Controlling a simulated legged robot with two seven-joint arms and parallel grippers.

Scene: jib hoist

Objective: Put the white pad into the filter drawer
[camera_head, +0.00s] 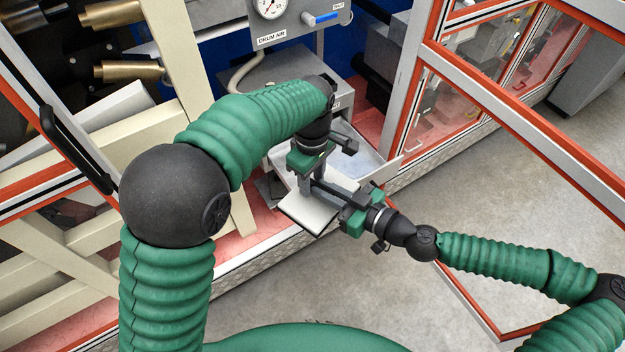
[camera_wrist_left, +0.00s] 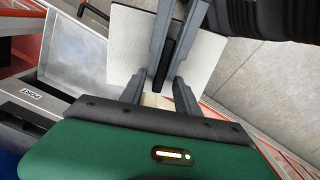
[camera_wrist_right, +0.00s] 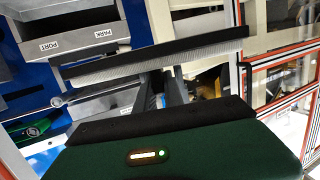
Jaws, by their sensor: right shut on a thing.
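The white pad (camera_head: 306,213) is a flat square held in the air in front of the cabinet, with its pale face up in the head view. It also shows in the left wrist view (camera_wrist_left: 128,45), and nearly edge-on in the right wrist view (camera_wrist_right: 150,64). My right gripper (camera_head: 335,190) is shut on the pad, coming from the right. My left gripper (camera_head: 306,187) reaches down close over the pad; its fingers (camera_wrist_left: 157,92) look apart. Whether they touch the pad is unclear. The open filter drawer (camera_head: 375,169) is a light grey tray just behind the grippers, partly hidden by them.
The grey drum air panel (camera_head: 293,24) with gauge and blue handle stands above the drawer. PORT (camera_wrist_right: 50,45) and PARK (camera_wrist_right: 103,33) labels show in the right wrist view. A red-framed clear door (camera_head: 480,85) stands at right. Cream beams (camera_head: 190,60) are at left.

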